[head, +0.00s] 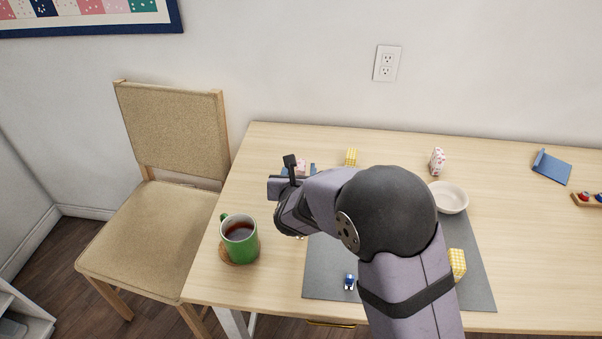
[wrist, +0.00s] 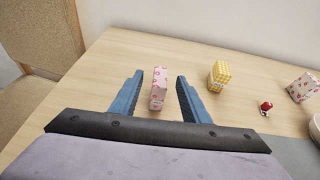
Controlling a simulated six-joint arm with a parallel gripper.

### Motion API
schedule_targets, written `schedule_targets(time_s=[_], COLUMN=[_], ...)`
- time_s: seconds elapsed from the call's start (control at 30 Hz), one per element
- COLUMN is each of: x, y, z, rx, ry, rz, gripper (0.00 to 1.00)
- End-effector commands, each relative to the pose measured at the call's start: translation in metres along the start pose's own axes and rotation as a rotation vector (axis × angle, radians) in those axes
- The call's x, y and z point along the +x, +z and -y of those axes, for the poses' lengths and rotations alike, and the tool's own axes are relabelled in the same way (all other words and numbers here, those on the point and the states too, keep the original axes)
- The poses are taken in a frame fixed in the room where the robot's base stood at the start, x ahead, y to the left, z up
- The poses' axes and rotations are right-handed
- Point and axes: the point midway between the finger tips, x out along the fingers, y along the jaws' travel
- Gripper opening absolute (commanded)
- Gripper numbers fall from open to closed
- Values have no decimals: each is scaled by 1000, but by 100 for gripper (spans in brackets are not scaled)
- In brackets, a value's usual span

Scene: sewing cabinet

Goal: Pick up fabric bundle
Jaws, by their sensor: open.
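A pink floral fabric bundle (wrist: 158,88) stands on the table between the two blue fingers of my gripper (wrist: 159,77) in the wrist view. The fingers are open, with a visible gap on each side of it. In the head view my gripper (head: 297,171) is at the table's left part, and my arm hides much of that spot. A yellow checked bundle (wrist: 219,76) stands to the right of the fingers; it also shows in the head view (head: 351,157). Another floral bundle (head: 437,161) is farther right, also in the wrist view (wrist: 303,87).
A green mug (head: 239,236) with dark liquid sits on a coaster at the left edge. A grey mat (head: 325,262) bears a blue spool (head: 349,282) and another yellow checked bundle (head: 457,263). A white bowl (head: 449,197) is at the right. A red spool (wrist: 265,106) lies nearby.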

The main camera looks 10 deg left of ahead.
Motion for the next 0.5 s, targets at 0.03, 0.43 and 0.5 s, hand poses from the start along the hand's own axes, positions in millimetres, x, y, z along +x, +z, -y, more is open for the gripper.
schedule_targets(time_s=[0.03,0.43,0.5], x=[6,40,41], y=[0,0,0], z=[1,1,1], rx=[-1,-1,-1], ry=[-2,-1,0], rz=[-2,0,0], gripper=[42,42,42])
